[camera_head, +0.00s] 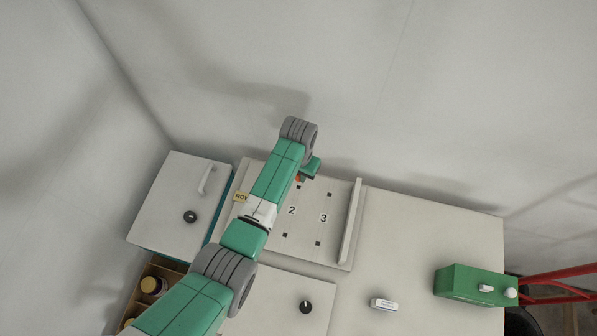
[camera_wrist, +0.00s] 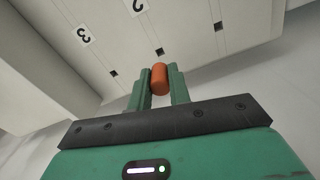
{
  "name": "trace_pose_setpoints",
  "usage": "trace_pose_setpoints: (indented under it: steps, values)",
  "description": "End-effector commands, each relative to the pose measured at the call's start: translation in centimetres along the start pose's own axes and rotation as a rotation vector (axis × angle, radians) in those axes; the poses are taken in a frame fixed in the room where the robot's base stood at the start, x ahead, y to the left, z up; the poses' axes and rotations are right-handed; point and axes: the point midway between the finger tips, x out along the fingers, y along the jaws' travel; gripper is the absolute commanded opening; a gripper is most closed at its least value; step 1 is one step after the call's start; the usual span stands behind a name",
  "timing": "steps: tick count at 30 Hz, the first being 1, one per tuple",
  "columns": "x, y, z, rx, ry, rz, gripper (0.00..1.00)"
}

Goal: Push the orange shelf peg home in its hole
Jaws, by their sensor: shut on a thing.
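The orange shelf peg (camera_wrist: 159,79) is a short cylinder held between the two green fingers of my gripper (camera_wrist: 160,70). It also shows as a small orange spot beside my wrist in the head view (camera_head: 298,178). The pale panel (camera_head: 265,250) has small dark square holes and the labels 2 and 3. In the wrist view one hole (camera_wrist: 159,52) lies just beyond the peg's end, with another hole (camera_wrist: 113,73) to the left and one (camera_wrist: 218,26) at upper right. The peg looks apart from the holes, but its exact gap to the panel cannot be told.
A raised pale side board (camera_head: 350,222) stands along the panel's right edge. A white cabinet with a handle (camera_head: 207,180) is at the left. A green box (camera_head: 470,284) and a small white item (camera_head: 384,304) sit on the right counter, which is otherwise mostly clear.

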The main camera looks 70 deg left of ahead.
Motion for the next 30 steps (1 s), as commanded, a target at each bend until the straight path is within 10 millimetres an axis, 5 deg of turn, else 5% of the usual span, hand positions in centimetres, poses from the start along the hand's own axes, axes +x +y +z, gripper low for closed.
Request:
trace_pose_setpoints:
  steps: [16,30]
  values:
    - [3.5,-0.1,0.0,-0.001,0.001,0.0,0.0]
    - [3.6,0.0,0.0,-0.001,-0.001,0.0,0.0]
